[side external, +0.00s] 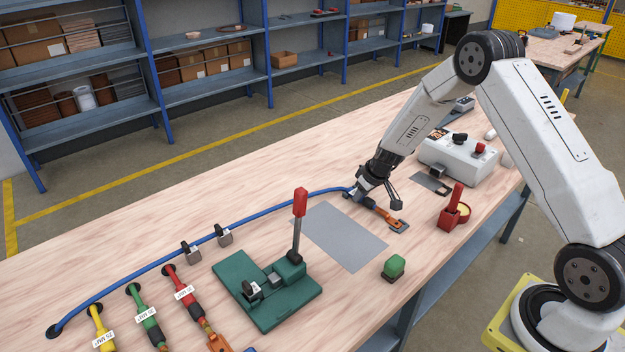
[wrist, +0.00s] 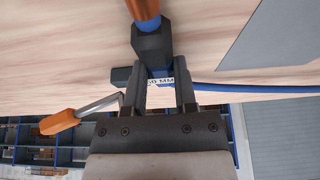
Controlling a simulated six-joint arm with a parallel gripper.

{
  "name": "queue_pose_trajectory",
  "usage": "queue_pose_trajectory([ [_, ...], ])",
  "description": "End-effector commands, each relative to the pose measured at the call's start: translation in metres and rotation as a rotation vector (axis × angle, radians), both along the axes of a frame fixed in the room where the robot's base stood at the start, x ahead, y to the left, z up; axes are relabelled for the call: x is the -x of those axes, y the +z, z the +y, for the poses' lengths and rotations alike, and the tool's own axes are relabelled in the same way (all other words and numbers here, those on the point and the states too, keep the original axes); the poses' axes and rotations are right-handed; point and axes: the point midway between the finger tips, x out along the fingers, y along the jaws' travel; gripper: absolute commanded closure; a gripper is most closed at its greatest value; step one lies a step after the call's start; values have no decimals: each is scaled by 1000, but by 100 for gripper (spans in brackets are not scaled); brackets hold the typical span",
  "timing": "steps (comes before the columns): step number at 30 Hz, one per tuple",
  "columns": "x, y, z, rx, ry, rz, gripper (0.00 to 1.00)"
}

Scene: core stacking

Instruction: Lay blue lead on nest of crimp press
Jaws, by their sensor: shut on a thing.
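The blue lead (side external: 140,268) runs along the bench from a hole at the far left, past two grey clips, to my gripper (side external: 362,190). In the wrist view my gripper (wrist: 160,95) is shut on the blue lead (wrist: 160,73), beside a white printed label. A dark block and a copper-coloured end show just beyond the fingers. The crimp press (side external: 240,290) is a green base at the front with a red-handled lever standing up. My gripper is behind and to the right of it, apart from it. The nest (side external: 253,288) is small and partly hidden by press parts.
A grey mat (side external: 345,235) lies between press and gripper. A green button block (side external: 394,266), a red holder (side external: 455,210) and a white box (side external: 457,157) stand to the right. Yellow, green and red leads lie at front left. An orange-handled tool (wrist: 60,122) shows in the wrist view.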

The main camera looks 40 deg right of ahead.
Motion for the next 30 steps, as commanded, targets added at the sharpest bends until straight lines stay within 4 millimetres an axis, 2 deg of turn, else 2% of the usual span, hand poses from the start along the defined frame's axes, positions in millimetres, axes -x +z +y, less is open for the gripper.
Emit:
queue_pose_trajectory([
  [17,-1,2,0,0,0,-2,100],
  [30,-1,13,0,0,0,-2,100],
])
